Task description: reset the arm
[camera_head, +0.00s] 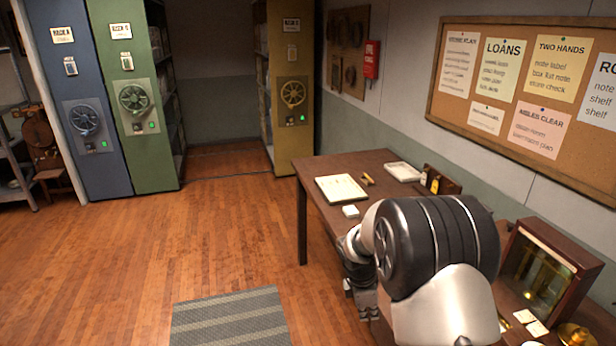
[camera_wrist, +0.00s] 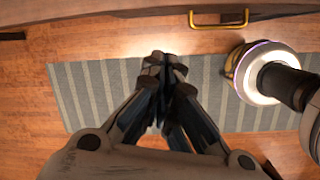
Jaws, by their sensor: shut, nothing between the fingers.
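My arm reaches over the near part of the wooden desk (camera_head: 322,204) in the head view. Its thick dark-banded link covers much of the desk's middle. My gripper (camera_wrist: 163,66) shows in the wrist view with its fingertips together and nothing between them. It points over the grey striped mat (camera_wrist: 85,92) and the wooden floor.
An open book (camera_head: 341,188), a small white box (camera_head: 350,211) and a white tray (camera_head: 403,171) lie on the desk. A glass-fronted wooden case (camera_head: 540,270) stands close to the arm's right. Blue (camera_head: 88,170) and green (camera_head: 133,165) shelf units stand at the back left. Floor is clear left of the desk.

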